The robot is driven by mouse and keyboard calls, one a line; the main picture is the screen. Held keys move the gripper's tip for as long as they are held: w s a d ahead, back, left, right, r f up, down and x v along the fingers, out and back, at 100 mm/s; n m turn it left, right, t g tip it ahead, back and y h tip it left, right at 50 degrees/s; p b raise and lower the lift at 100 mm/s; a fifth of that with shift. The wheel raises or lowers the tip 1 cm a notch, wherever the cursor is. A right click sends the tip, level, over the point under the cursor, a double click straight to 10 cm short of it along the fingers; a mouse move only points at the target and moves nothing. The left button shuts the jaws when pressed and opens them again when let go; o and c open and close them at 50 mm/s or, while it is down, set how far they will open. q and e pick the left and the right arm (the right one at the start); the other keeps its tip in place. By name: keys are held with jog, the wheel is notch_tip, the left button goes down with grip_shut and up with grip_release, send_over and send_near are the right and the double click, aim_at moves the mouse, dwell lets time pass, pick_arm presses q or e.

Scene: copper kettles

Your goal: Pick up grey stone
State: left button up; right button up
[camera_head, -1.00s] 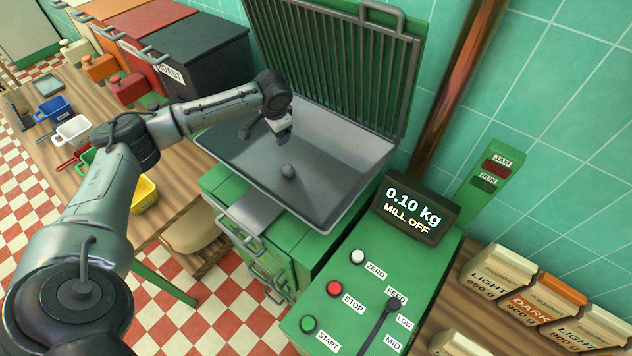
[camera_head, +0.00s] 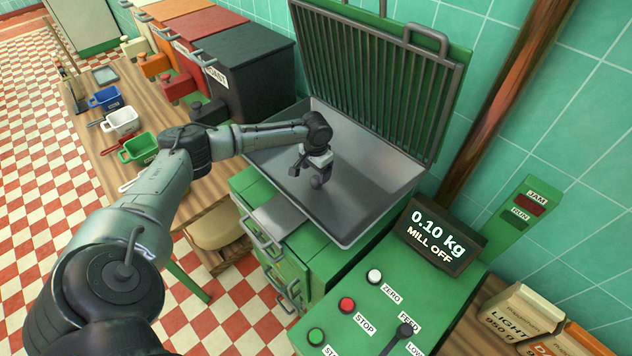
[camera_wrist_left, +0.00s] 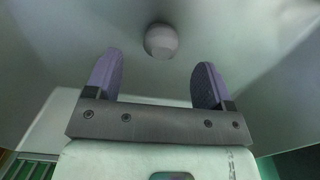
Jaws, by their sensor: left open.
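The grey stone (camera_wrist_left: 161,41) is a small round lump lying on the bare metal tray (camera_head: 372,190). In the left wrist view it lies just beyond the fingertips, centred between them and touching neither. My left gripper (camera_wrist_left: 160,62) is open, with a purple-grey finger on each side and nothing held. In the head view my left gripper (camera_head: 308,174) is low over the tray, and it largely hides the stone or blends with it there. My right gripper is in neither view.
A raised ribbed lid (camera_head: 375,70) stands behind the tray. A green control panel with a display reading 0.10 kg, MILL OFF (camera_head: 437,235) is at the right. Dark, red and orange bins (camera_head: 245,75) stand at the back left. The tray around the stone is clear.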

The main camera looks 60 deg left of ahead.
aim_at(316, 177)
pick_arm(q)
jog(key=shift+w+a+f, duration=0.1)
jog(key=shift+f, duration=2.65)
jog(key=c, duration=1.1)
jog(key=shift+o, duration=0.2)
jog(key=shift+r, duration=0.2)
